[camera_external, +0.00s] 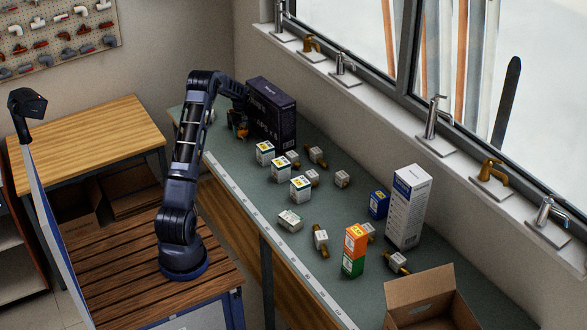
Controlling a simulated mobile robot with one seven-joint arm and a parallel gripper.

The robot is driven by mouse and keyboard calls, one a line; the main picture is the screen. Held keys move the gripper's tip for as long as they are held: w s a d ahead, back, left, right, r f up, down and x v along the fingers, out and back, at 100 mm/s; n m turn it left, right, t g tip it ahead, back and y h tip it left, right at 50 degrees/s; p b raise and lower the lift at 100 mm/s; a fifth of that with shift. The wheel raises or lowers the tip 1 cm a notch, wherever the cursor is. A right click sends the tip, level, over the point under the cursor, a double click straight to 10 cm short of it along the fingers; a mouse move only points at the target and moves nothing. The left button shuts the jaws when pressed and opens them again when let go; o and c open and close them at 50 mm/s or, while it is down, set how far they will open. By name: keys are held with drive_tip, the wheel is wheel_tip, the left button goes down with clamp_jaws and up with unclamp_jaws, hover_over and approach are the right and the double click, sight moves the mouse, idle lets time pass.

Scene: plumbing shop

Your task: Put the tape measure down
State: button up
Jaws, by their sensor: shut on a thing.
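My gripper (240,126) is at the far end of the green-topped workbench (268,212), just left of a large dark box (271,114). It is shut on a small orange and dark thing (242,133), which looks like the tape measure. The fingers and the held thing are small and partly merge with the dark arm. I cannot tell whether the held thing touches the bench top.
White boxes with yellow labels (265,153) and several small fittings (321,240) stand along the bench. A tall white box (408,207), a blue box (378,204), an orange box (356,239) on a green one (353,264) and an open cardboard box (432,290) are nearer.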

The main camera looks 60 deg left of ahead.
sight(242, 129)
drive_tip(key=shift+f, duration=0.3)
drive_tip(key=shift+f, duration=0.15)
drive_tip(key=o, duration=1.2)
wheel_tip(242, 129, up, 12)
